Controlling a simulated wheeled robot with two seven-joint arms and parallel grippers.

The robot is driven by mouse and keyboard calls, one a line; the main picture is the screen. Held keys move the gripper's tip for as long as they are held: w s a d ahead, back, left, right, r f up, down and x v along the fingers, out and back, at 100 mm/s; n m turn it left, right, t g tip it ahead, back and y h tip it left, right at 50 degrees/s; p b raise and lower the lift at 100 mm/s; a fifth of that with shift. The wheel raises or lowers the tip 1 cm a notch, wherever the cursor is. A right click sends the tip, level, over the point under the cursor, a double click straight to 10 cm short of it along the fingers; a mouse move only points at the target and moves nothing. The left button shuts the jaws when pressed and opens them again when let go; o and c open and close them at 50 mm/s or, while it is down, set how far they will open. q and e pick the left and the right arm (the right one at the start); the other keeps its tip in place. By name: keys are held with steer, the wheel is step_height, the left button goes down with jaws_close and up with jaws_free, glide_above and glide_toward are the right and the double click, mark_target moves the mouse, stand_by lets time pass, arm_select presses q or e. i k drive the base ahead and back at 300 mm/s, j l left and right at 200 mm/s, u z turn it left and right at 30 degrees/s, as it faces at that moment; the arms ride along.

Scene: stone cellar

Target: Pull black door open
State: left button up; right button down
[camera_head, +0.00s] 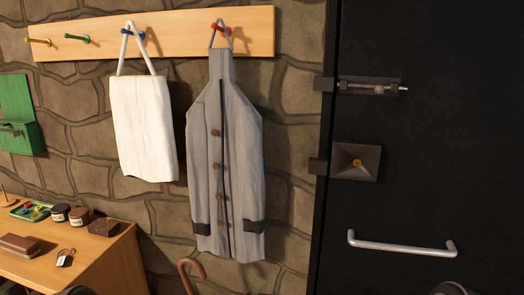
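The black door (440,180) fills the right side of the head view, with its left edge beside the stone wall. A silver horizontal bar handle (400,246) is fixed low on it. Above the handle is a dark square lock plate (357,162) with a small brass centre. Higher up is a slide bolt (370,87) with a pale rod in a dark bracket. I see no clear gap at the door's edge. Neither gripper shows; only dark rounded parts, probably of my arms, touch the bottom edge. Nothing is touching the handle.
A wooden rack (160,36) on the wall holds a white bag (142,125) and a grey coat (225,165). A wooden table (100,262) with a brush, jars and keys stands lower left. A cane (188,275) stands near the wall. A green box (17,115) hangs left.

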mark_target(436, 195)
steer(key=z, duration=1.4)
